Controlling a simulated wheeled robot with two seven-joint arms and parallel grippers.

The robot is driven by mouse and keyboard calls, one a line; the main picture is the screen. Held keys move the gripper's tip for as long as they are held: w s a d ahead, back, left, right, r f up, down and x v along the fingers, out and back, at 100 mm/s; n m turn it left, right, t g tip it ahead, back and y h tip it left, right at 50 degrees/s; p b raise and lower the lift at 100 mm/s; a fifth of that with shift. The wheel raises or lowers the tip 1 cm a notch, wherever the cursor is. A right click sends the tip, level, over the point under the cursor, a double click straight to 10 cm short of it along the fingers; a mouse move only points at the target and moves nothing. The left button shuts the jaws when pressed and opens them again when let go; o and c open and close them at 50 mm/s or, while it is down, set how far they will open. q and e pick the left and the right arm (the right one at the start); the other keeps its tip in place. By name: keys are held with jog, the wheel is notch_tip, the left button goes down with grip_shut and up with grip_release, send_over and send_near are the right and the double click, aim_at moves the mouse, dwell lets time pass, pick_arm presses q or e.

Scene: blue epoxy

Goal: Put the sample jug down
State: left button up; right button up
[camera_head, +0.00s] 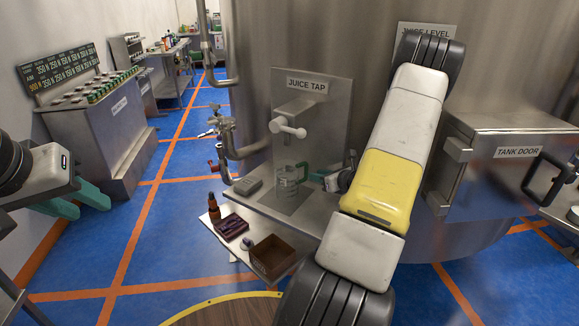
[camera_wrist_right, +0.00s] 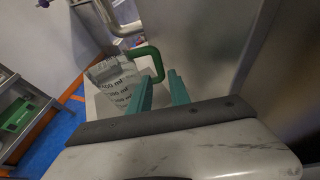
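The sample jug (camera_head: 287,183) is clear with a green handle and stands upright under the juice tap (camera_head: 288,128), on the steel shelf (camera_head: 268,205). In the right wrist view the jug (camera_wrist_right: 112,80) shows its ml markings, with the green handle (camera_wrist_right: 152,56) towards my fingers. My right gripper (camera_wrist_right: 160,78) has its two green fingers apart, with the handle's end close to the tips. I see no finger closed on it. In the head view my right gripper is mostly hidden behind my arm. My left gripper (camera_head: 92,208) is open and empty at the far left.
A lower shelf holds a brown bottle (camera_head: 214,207), a purple tray (camera_head: 231,227) and an open brown box (camera_head: 273,257). Pipes and valves (camera_head: 226,140) stand left; the tank door (camera_head: 510,165) is right.

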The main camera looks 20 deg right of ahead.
jog(key=v, duration=0.4)
jog(key=shift+s+r, duration=0.1)
jog(key=shift+s, duration=0.2)
